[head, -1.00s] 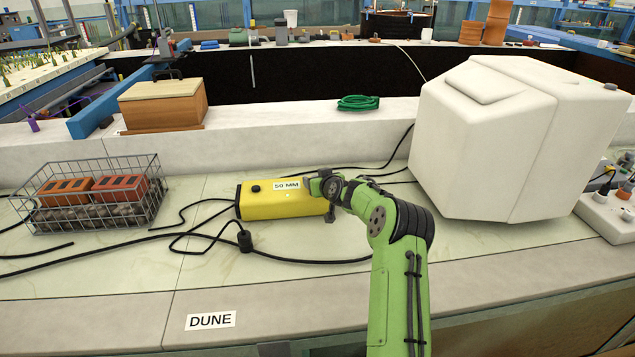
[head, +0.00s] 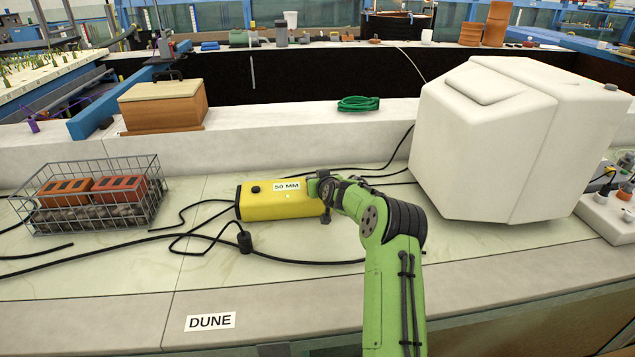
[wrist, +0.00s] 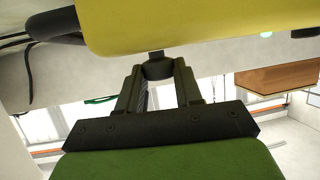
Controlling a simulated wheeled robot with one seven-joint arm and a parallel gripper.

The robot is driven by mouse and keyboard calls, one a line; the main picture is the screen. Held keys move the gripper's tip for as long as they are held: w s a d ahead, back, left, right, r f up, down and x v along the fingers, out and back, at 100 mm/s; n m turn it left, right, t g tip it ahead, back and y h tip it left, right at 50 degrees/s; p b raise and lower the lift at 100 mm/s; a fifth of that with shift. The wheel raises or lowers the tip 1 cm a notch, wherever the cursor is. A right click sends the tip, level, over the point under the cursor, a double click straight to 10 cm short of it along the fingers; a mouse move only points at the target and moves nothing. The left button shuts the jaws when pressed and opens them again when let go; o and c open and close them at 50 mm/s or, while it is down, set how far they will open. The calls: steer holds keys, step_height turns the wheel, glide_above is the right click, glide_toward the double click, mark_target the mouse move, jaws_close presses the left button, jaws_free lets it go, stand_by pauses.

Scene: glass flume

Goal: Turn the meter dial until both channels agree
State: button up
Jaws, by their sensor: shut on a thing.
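A yellow meter box (head: 262,207) labelled "50 MM" lies on the pale bench, with a small black knob (head: 255,188) on its top. My gripper (head: 318,187) is at the box's right end. In the wrist view, the yellow box (wrist: 200,22) fills the top, and a short dark dial knob (wrist: 158,69) projects from it. My gripper's fingers (wrist: 159,74) are shut on this knob, one on each side. The head view hides the dial behind my gripper. No channel reading is legible.
Black cables (head: 205,236) run across the bench around the box. A wire basket of bricks (head: 150,203) stands left, a large white block (head: 480,150) right. A wooden box (head: 165,117) and green coil (head: 358,103) sit on the back ledge.

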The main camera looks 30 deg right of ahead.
steer(key=m+h, duration=0.1)
steer(key=m+g+h, duration=0.1)
steer(key=m+h, duration=0.1)
steer(key=shift+w+a+r, duration=0.1)
steer(key=shift+w+a, duration=0.1)
steer(key=shift+a, duration=0.2)
steer(key=m+g+h, duration=0.2)
steer(key=shift+w+a+m+h, duration=0.15)
steer(key=shift+m+h, duration=0.25)
steer(key=shift+m+g+h+p, duration=0.9)
steer(key=shift+m+g+p, duration=0.15)
steer(key=shift+m+g, duration=0.3)
steer(key=shift+m+g+p, duration=0.35)
steer(key=shift+m+g, duration=0.1)
steer(key=shift+g, duration=0.2)
steer(key=o, duration=1)
steer(key=shift+o, duration=0.2)
